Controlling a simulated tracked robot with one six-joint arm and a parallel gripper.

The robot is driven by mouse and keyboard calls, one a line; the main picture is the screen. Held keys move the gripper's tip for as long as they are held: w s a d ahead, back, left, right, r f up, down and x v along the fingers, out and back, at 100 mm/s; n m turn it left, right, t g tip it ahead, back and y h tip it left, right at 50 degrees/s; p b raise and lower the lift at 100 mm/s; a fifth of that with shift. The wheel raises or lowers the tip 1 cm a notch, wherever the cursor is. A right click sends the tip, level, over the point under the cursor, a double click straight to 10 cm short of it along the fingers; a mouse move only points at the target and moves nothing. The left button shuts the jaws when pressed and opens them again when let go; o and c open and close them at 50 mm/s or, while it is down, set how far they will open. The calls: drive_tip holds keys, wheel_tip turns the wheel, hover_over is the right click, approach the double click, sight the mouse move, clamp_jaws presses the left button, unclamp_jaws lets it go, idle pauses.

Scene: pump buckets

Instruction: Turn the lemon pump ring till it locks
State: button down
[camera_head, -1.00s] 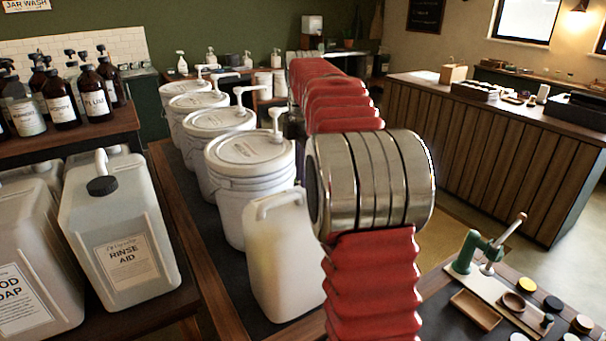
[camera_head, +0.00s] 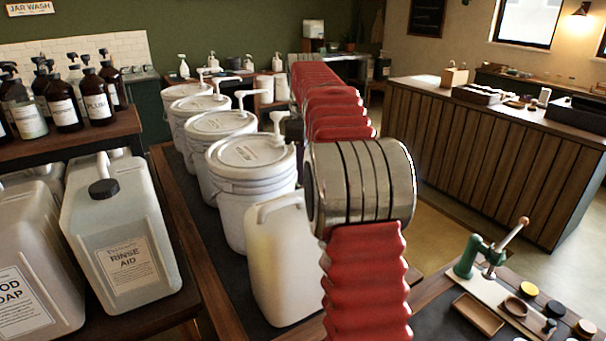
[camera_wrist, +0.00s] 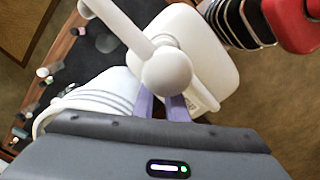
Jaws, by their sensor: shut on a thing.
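The front white bucket (camera_head: 252,190) stands at the end of a row, with a white pump (camera_head: 278,122) on its lid. I cannot read its lid label, so the lemon name is not confirmed. In the wrist view the pump's round white head (camera_wrist: 167,72) and spout (camera_wrist: 118,24) are seen from above. My gripper (camera_wrist: 162,107) has its purple fingers on both sides of the pump, just below the head. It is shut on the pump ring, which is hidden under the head. In the head view my red arm hides most of the gripper.
A whitish jug (camera_head: 283,265) stands close in front of the bucket. More pump buckets (camera_head: 215,128) stand behind it. A rinse aid canister (camera_head: 125,235) is at left, and a green press (camera_head: 470,255) is at right.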

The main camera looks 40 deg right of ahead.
drive_tip(key=m, duration=0.1)
drive_tip(key=d+m, duration=0.1)
drive_tip(key=m, duration=0.2)
drive_tip(key=shift+w+d+m, duration=0.25)
drive_tip(key=shift+w+m, duration=0.05)
drive_tip(key=shift+w, duration=0.1)
drive_tip(key=shift+d+m, duration=0.25)
drive_tip(key=shift+m, duration=0.5)
drive_tip(key=shift+d+m, duration=0.25)
drive_tip(key=shift+m, duration=0.5)
drive_tip(key=c, duration=1.8)
unclamp_jaws()
drive_tip(key=shift+o, duration=0.2)
drive_tip(key=shift+r, duration=0.1)
wheel_tip(320, 180, up, 7)
